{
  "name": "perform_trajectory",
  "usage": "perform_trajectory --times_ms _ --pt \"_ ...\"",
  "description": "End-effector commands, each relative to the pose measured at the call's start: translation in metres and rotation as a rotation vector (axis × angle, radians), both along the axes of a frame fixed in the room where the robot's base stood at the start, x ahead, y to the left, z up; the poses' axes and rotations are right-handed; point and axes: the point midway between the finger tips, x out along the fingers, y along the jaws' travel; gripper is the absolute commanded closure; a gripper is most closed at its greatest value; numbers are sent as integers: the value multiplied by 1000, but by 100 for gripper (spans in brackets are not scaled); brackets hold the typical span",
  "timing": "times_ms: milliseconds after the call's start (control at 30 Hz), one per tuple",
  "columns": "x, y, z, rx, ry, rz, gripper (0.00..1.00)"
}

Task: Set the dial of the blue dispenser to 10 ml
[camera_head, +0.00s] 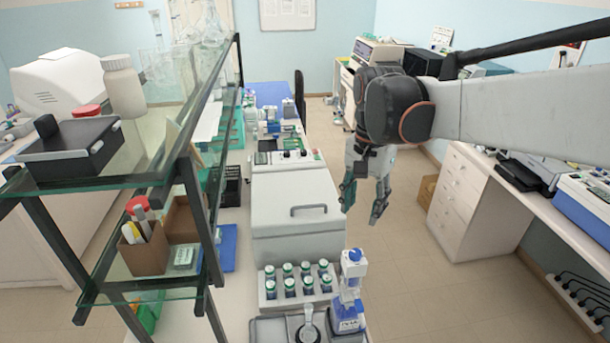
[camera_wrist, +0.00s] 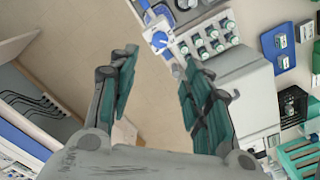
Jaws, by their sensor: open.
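The blue dispenser (camera_head: 350,300) is a blue-and-white bottle-top unit standing upright at the front right of the bench, beside the rack of bottles. I cannot read a dial setting in either view. My gripper (camera_head: 363,203) hangs pointing down, higher than the dispenser and apart from it. Its green-padded fingers are spread wide and empty, also seen in the wrist view (camera_wrist: 158,78).
A grey rack (camera_head: 270,302) of several green-capped bottles stands left of the dispenser. A grey lidded machine (camera_head: 297,222) stands behind. A glass shelf unit (camera_head: 150,180) rises at left. Open floor (camera_head: 420,290) lies to the right.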

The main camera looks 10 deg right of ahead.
Motion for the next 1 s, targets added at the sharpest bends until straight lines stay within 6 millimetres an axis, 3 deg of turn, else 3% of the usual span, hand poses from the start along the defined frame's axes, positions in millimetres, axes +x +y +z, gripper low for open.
perform_trajectory --times_ms 233,700,1000 --pt "1 0 -24 0 3 -3 55" --pt "1 0 -109 0 1 -2 55" --pt "1 0 -136 0 1 -2 55"
